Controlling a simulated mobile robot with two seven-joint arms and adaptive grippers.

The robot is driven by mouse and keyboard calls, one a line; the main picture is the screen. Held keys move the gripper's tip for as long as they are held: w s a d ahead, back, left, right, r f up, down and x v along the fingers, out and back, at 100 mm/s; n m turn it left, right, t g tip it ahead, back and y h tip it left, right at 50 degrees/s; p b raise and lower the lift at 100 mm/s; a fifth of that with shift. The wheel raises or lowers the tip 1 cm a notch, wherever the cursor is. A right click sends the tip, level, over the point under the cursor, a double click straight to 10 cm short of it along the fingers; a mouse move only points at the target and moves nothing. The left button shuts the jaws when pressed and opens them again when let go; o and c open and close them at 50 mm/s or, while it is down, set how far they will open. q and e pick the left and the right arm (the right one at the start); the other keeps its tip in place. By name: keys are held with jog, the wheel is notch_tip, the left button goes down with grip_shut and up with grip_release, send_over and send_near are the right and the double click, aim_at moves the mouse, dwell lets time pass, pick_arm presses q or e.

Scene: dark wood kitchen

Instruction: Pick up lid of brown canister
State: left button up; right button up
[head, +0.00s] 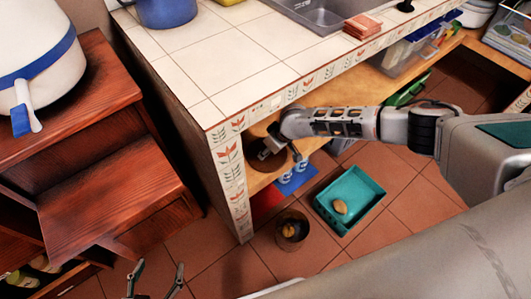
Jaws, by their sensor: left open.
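A round brown object (256,163), which looks like the brown canister, stands on the wooden shelf under the tiled counter near its left end. My right arm reaches in from the right, and its gripper (268,153) is over the top of this object. The fingertips are small and partly hidden, so I cannot tell whether they touch or grip the lid. The lid cannot be told apart from the body. My left gripper (157,279) shows at the bottom left, its two fingers apart with nothing between them, far from the canister.
The tiled counter (235,60) overhangs the shelf; its tiled end post (233,185) stands left of the canister. Small blue-and-white items (300,168) are right of it. A teal tray (362,187) and a dark pot (292,240) are on the floor. A wooden cabinet (100,190) stands left.

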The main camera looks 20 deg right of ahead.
jog(key=shift+w+f, duration=0.1)
jog(key=shift+f, duration=0.2)
jog(key=shift+r, duration=0.25)
jog(key=c, duration=1)
